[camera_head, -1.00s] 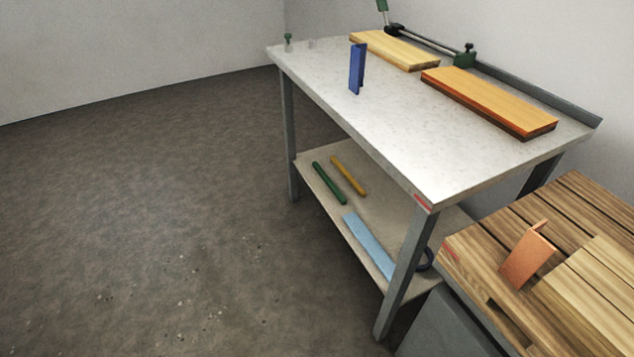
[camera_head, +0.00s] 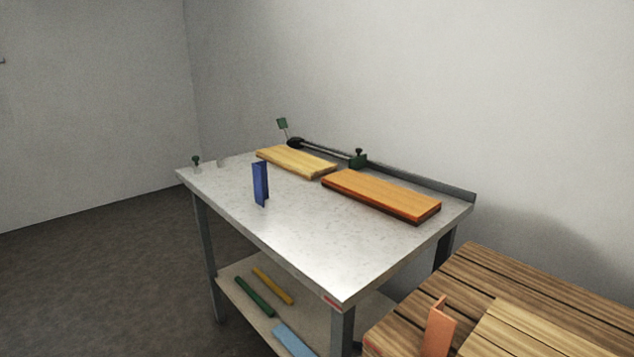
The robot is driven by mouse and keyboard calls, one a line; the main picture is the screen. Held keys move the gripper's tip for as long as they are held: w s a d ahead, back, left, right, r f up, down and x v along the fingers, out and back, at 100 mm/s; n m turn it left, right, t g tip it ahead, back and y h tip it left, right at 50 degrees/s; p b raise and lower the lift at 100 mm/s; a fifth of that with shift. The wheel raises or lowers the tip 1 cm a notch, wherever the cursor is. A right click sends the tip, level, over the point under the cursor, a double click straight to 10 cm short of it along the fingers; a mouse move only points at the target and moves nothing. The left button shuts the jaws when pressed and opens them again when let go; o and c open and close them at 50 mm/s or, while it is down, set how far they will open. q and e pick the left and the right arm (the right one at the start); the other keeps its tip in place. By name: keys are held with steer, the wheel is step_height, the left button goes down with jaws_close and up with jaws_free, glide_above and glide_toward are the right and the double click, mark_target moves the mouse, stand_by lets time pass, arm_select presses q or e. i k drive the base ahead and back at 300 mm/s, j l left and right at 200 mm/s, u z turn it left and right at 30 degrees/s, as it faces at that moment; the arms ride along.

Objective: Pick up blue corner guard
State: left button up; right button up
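The blue corner guard (camera_head: 260,184) stands upright on the light grey table top (camera_head: 300,240), toward its left front side. It is a tall, narrow, angled piece and nothing touches it. Neither of my grippers shows in the head view.
A pale wooden board (camera_head: 296,161) and an orange-brown board (camera_head: 381,194) lie behind and right of the guard. A slatted wooden surface (camera_head: 420,310) with an orange corner guard (camera_head: 437,330) is at lower right. The lower shelf (camera_head: 236,290) holds several pieces.

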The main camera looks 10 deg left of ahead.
mark_target(260, 176)
steer(key=i+j+z, duration=0.3)
steer(key=j+z, duration=0.35)
steer(key=i+j+z, duration=0.15)
steer(key=j+z, duration=0.15)
